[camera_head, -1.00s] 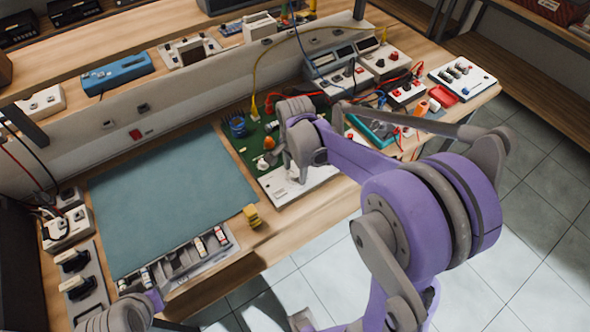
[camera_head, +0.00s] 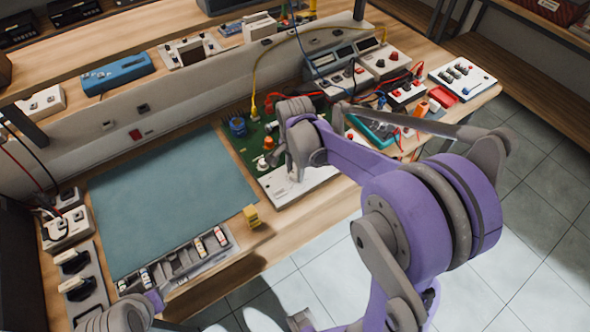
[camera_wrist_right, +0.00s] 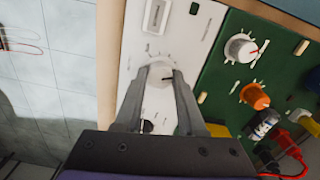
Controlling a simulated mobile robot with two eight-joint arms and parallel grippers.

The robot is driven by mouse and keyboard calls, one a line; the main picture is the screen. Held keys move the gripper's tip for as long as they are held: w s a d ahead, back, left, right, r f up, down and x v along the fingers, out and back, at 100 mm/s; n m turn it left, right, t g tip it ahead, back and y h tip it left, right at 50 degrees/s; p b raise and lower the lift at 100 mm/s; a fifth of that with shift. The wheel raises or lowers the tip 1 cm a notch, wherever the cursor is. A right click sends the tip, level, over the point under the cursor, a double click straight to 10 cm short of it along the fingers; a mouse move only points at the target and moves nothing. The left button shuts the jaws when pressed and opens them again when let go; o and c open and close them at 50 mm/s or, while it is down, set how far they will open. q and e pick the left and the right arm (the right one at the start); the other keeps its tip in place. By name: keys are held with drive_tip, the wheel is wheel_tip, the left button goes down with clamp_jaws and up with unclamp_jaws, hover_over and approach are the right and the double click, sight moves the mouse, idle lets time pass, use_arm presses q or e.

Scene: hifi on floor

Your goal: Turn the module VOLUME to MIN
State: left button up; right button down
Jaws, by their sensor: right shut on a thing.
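The white module panel (camera_wrist_right: 195,30) carries a round white knob (camera_wrist_right: 158,96) with small printed marks around it; the lettering is too small to read. In the right wrist view my right gripper (camera_wrist_right: 160,76) is shut on this knob, one finger on each side. A short dark line shows at the knob's right edge. In the head view the panel (camera_head: 312,184) lies at the bench's front edge, and my right gripper (camera_head: 297,172) reaches down onto it, hiding the knob. Only a part of my left arm shows at the lower left; its jaws are out of view.
A green board (camera_wrist_right: 235,60) with a white knob (camera_wrist_right: 241,48), an orange knob (camera_wrist_right: 255,96) and a blue component adjoins the panel. The teal mat (camera_head: 170,190) is clear.

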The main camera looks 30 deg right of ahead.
drive_tip(key=n+b, duration=0.1)
drive_tip(key=n, duration=0.4)
drive_tip(key=n+b, duration=0.1)
drive_tip(key=n, duration=0.5)
drive_tip(key=n+b, duration=0.1)
drive_tip(key=n, duration=1)
drive_tip(key=shift+a+n, duration=0.1)
drive_tip(key=shift+n, duration=0.3)
idle(0.4)
drive_tip(key=c, duration=0.5)
unclamp_jaws()
